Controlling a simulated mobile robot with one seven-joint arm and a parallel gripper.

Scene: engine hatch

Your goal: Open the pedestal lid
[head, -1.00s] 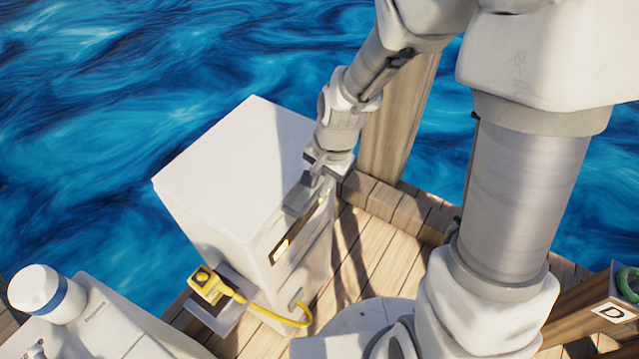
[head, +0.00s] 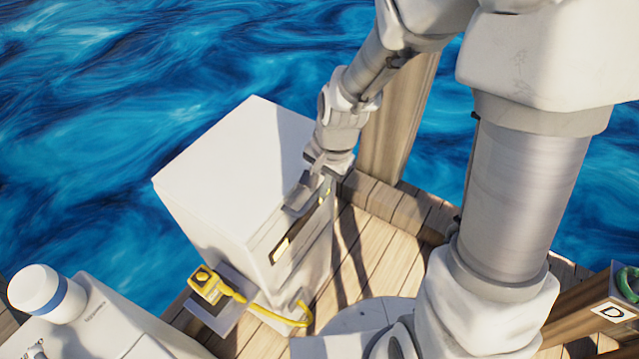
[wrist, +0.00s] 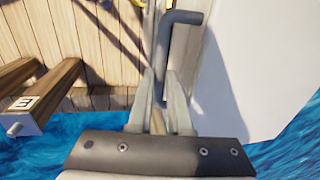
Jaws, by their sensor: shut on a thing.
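The white pedestal (head: 235,170) stands left of my arm in the head view, with its flat top looking level and closed. In the wrist view a grey bent handle (wrist: 182,18) runs along the white pedestal face (wrist: 245,70) and down between my fingers. My gripper (wrist: 163,78) is shut on this handle. In the head view my gripper (head: 303,194) is at the pedestal's upper right edge, and the handle is mostly hidden there.
A white unit with a round cap (head: 40,290) is at lower left. A wooden post (head: 396,130) stands behind my wrist. Plank deck (head: 375,250) lies right of the pedestal, with water beyond.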

